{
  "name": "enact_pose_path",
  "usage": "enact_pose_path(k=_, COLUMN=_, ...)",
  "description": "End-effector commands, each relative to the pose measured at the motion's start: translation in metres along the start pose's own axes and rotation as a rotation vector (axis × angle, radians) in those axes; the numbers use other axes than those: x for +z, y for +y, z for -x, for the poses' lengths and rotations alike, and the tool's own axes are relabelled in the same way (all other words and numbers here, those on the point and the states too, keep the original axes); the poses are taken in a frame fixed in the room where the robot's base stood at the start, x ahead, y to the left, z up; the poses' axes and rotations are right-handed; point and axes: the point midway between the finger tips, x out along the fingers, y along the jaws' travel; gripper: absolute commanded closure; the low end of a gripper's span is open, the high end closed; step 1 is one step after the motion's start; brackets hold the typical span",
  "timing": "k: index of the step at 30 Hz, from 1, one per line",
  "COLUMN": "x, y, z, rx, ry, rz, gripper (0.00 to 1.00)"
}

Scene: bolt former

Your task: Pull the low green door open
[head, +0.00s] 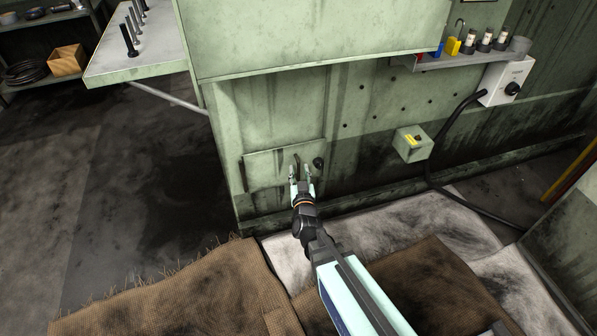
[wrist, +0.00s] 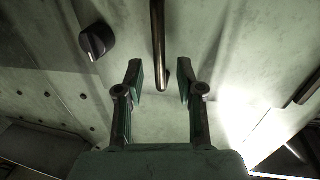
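The low green door (head: 268,168) is a small flat panel near the bottom of the green machine, and it looks shut. A dark upright bar handle (head: 297,160) is on its right part. A black knob (head: 318,163) is just right of the handle. My gripper (head: 300,174) is in front of the door at the handle. In the wrist view my gripper (wrist: 159,76) is open, and the handle (wrist: 157,45) shows between its fingers with a gap on each side. I cannot tell how deep the handle reaches between the fingertips. The knob (wrist: 97,40) is at upper left there.
A small green box with a yellow mark (head: 412,143) sticks out right of the door. A shelf (head: 430,62) with small items and a white switch box (head: 503,82) with a black cable are farther right. Brown mats (head: 190,295) cover the floor in front.

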Motion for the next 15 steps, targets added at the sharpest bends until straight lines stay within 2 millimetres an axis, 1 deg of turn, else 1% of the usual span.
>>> enact_pose_path(k=1, x=0.002, y=0.000, z=-0.008, rx=0.001, ry=0.002, rz=0.000, gripper=0.63)
enact_pose_path(k=6, x=0.001, y=0.000, z=-0.018, rx=0.000, ry=-0.001, rz=0.001, gripper=0.63)
enact_pose_path(k=15, x=0.000, y=0.000, z=-0.019, rx=0.000, ry=-0.001, rz=0.001, gripper=0.63)
